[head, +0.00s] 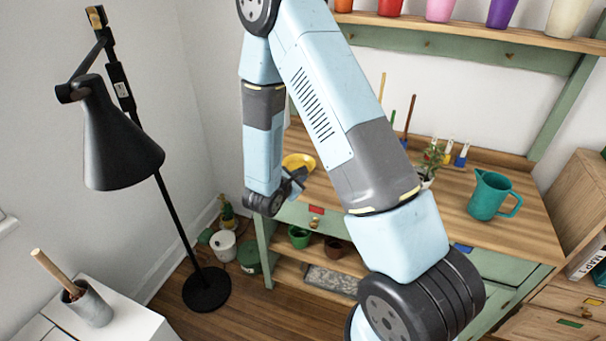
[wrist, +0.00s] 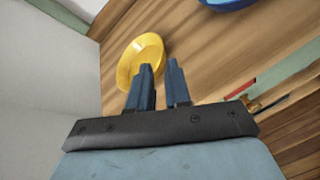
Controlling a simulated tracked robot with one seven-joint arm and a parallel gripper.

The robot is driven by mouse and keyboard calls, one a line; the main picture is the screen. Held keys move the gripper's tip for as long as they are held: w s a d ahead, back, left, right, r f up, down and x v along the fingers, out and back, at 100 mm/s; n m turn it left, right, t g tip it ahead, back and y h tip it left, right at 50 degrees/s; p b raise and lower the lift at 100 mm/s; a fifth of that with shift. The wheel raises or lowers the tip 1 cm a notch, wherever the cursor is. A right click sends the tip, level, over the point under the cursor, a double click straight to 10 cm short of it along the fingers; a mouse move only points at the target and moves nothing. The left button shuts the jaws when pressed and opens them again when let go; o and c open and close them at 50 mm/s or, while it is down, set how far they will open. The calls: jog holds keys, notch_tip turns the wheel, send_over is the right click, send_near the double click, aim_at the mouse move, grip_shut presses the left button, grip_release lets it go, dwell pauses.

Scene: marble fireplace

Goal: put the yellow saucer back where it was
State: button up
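The yellow saucer (head: 297,160) is on the left end of the wooden bench top, partly hidden by my arm in the head view. In the wrist view the yellow saucer (wrist: 147,50) lies just beyond my gripper, with its right rim near the fingertips. My gripper (wrist: 160,65) has its two dark fingers apart, with bare wood showing between them. The left finger overlaps the saucer in the picture; I cannot tell if it touches. In the head view my gripper (head: 299,174) is small and dark beside the saucer.
A blue dish (wrist: 228,3) shows at the wrist view's top edge. A teal jug (head: 490,195) and a potted plant (head: 430,165) stand farther right on the bench. A black lamp (head: 120,145) stands at left. Pots (head: 300,236) sit on the shelf below.

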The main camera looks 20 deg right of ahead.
jog(key=s+d+r+m+g+h, duration=0.1)
jog(key=s+d+r+m+g, duration=0.45)
jog(key=r, duration=0.55)
jog(key=s+d+r+m+g, duration=0.3)
jog(key=s+d+r+m, duration=0.3)
jog(key=s+r+m, duration=0.3)
jog(key=s+a+r+m+t+y, duration=0.2)
jog(key=s+a+r+m+y, duration=0.1)
jog(key=s+r+y, duration=0.2)
jog(key=s+a+r+m+t+y, duration=0.2)
jog(key=s+a+r+m+y, duration=0.1)
jog(key=s+r, duration=0.6)
jog(key=shift+a+r+m+y, duration=0.35)
jog(key=shift+r+m+y, duration=0.25)
jog(key=shift+y, duration=0.5)
